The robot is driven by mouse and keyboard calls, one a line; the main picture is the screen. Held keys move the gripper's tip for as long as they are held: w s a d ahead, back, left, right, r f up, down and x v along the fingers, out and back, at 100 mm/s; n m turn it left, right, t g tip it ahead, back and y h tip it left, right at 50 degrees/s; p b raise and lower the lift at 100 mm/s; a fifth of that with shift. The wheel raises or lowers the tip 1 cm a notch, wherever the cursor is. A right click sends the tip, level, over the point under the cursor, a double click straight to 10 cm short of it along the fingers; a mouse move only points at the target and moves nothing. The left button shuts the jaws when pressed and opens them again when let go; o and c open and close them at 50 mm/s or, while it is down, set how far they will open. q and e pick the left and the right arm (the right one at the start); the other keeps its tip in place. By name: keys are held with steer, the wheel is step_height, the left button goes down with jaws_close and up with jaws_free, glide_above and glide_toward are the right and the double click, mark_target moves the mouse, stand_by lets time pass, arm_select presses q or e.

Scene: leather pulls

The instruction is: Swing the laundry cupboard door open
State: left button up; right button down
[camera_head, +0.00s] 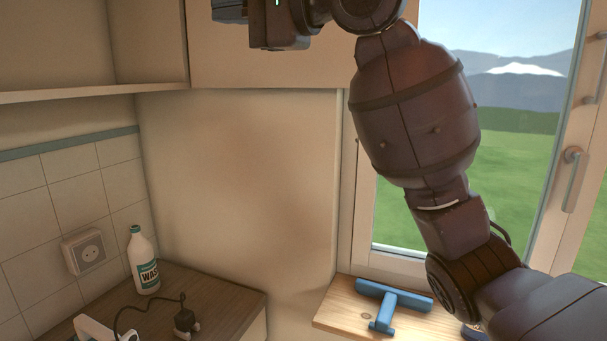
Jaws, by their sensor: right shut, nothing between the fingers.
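The laundry cupboard hangs at the upper left, and its pale interior (55,45) shows above its bottom board. A pale panel that looks like its door (225,65) stands to the right of the interior, swung out with its lower edge reaching toward the window. The top of the door is out of view, and no leather pull shows. My right gripper (228,11) is at the top edge, partly cut off, in front of the door panel. It is shut and empty; I cannot tell whether it touches the panel. My left gripper is not in view.
A white wash bottle (145,262) stands on the brown counter (233,298) by a plug with a cord (185,320). A wall socket (86,252) is on the tiles. A blue squeegee-like tool (395,297) lies on the wooden sill (340,312) below the window.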

steer(key=s+d, duration=0.8)
steer(key=s, duration=0.1)
steer(key=shift+s+p, duration=0.3)
stand_by(0.3)
